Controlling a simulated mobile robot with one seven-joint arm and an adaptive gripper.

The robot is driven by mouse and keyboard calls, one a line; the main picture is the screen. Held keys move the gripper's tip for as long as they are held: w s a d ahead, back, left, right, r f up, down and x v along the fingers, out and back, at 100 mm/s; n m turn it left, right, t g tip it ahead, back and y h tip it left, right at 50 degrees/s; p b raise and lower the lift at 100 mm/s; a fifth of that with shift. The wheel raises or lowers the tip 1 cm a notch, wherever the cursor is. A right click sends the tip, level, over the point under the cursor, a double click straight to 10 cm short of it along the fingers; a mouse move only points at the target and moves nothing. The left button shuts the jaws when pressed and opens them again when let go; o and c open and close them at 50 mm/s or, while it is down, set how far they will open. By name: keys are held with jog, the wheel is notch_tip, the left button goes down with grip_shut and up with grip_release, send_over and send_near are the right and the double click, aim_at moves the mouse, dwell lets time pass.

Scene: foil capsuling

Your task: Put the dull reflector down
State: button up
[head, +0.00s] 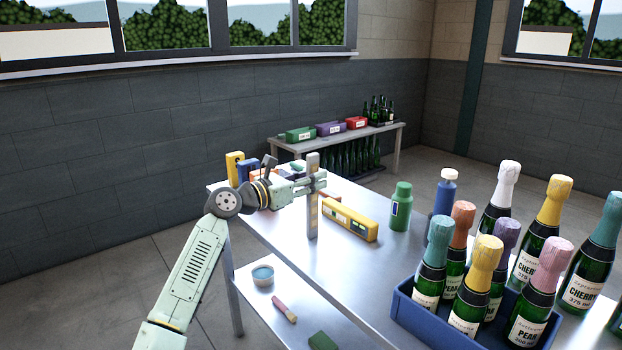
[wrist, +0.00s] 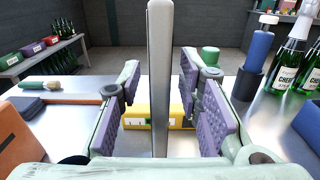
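A tall, narrow grey bar (head: 312,215), which I take to be the dull reflector, is upright at the near left part of the metal table (head: 345,270). Its lower end appears to meet the tabletop. My gripper (head: 318,181) is at its upper half, reaching in from the left. In the wrist view the bar (wrist: 160,70) stands between the two purple finger pads of my gripper (wrist: 163,100). A gap shows on both sides, so the pads look apart from it. The gripper is open around the bar.
A yellow level-like box (head: 350,219) lies just behind the bar. A green bottle (head: 401,208) and a blue bottle (head: 445,192) stand farther right. A blue crate (head: 405,313) of foil-topped bottles fills the right. Some bare tabletop lies between.

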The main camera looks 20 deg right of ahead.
jog(key=shift+r, duration=0.1)
jog(key=b+v, duration=0.3)
jog(key=v, duration=0.9)
jog(key=shift+r, duration=0.2)
jog(key=shift+r, duration=0.1)
